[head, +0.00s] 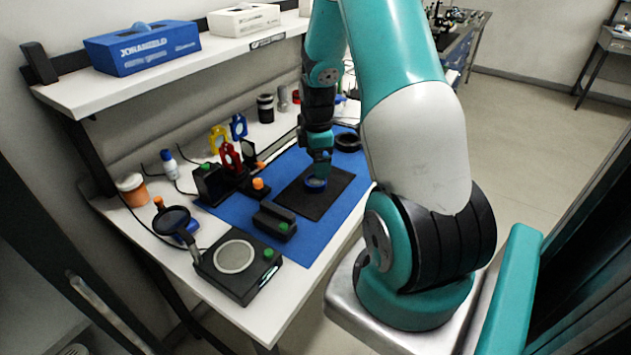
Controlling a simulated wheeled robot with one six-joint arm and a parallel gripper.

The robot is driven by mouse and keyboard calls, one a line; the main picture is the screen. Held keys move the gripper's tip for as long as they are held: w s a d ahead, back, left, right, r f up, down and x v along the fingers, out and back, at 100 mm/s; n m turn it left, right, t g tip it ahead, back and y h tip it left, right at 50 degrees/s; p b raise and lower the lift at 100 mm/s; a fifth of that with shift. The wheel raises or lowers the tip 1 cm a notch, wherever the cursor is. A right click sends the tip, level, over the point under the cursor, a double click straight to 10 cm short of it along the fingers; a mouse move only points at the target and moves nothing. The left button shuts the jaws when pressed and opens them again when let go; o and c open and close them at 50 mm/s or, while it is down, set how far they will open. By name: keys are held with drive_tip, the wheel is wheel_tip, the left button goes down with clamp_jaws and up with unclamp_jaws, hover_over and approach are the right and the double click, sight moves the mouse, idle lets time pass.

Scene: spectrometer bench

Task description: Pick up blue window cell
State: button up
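A small round blue-rimmed cell (316,184), which looks like the blue window cell, lies on a black mat (333,203) on the blue bench mat. My gripper (321,172) points down directly over this cell, at or very near its far edge. The fingers are small and partly merged in this view, so I cannot tell whether they touch the cell or how far apart they are. A blue upright holder (238,127) also stands at the back of the bench, beside a yellow one (218,139) and a red one (230,157).
A black device with a round plate (236,258) stands at the bench's front left. Black boxes with green and orange knobs (275,221) are left of the black mat. A white shelf (172,72) overhangs the back.

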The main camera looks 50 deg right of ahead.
sight(318, 181)
drive_tip(key=shift+d+f+p, duration=0.1)
drive_tip(key=shift+f+p, duration=0.95)
drive_tip(key=shift+f, duration=2.3)
drive_tip(key=c, duration=1.1)
drive_tip(key=shift+r, duration=0.1)
